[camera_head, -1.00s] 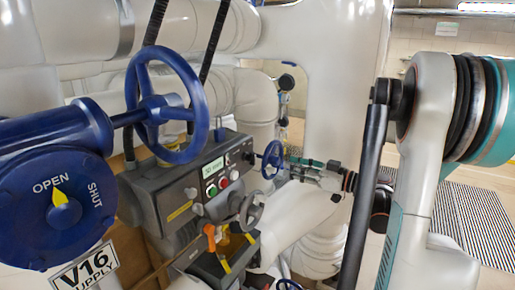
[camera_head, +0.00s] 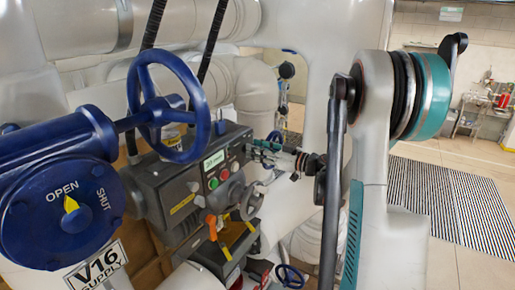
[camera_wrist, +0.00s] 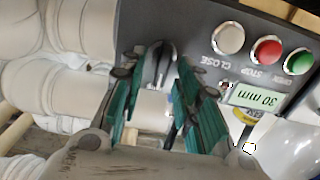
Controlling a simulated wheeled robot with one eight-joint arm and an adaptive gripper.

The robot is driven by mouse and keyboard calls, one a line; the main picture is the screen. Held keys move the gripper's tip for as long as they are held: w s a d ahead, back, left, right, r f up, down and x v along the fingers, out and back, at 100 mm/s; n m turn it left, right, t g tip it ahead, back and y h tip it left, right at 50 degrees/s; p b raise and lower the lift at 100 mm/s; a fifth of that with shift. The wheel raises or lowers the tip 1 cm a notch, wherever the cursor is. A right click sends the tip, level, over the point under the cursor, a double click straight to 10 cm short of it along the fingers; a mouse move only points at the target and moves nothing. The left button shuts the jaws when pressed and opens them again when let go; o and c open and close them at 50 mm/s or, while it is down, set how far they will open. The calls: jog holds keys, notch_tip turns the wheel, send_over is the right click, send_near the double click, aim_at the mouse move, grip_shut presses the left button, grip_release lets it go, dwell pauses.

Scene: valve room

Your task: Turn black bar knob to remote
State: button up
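The black bar knob (camera_wrist: 160,62) shows in the wrist view on the dark face of the control box, beside the row of buttons. My gripper (camera_wrist: 157,78) is open, with one teal finger on each side of the knob's bar. I cannot tell whether the fingers touch it. In the head view my gripper (camera_head: 257,148) reaches the right end of the grey control box (camera_head: 165,190). There the gripper covers the knob, and no REMOTE label can be read.
A blue handwheel (camera_head: 168,105), a grey handwheel (camera_head: 252,200) and an orange lever (camera_head: 211,226) surround the box. Large white pipes stand behind.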

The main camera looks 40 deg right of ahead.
grip_shut()
jog(key=shift+f+m+b, duration=0.1)
jog(key=shift+m+b, duration=0.2)
jog(key=shift+b, duration=0.2)
jog(key=shift+w+d+f+m+b, duration=0.1)
jog(key=shift+d+m+b, duration=0.05)
jog(key=shift+m+b, duration=1.55)
jog(key=shift+w+d+f+m+b, duration=0.1)
jog(key=shift+d+m+b, duration=0.05)
jog(key=shift+m+b, duration=1.5)
jog(key=shift+w+d+f+m+b, duration=0.15)
jog(key=shift+m+b, duration=1.1)
jog(key=shift+m, duration=0.9)
jog(key=shift+s+r, duration=0.1)
jog(key=shift+r, duration=0.05)
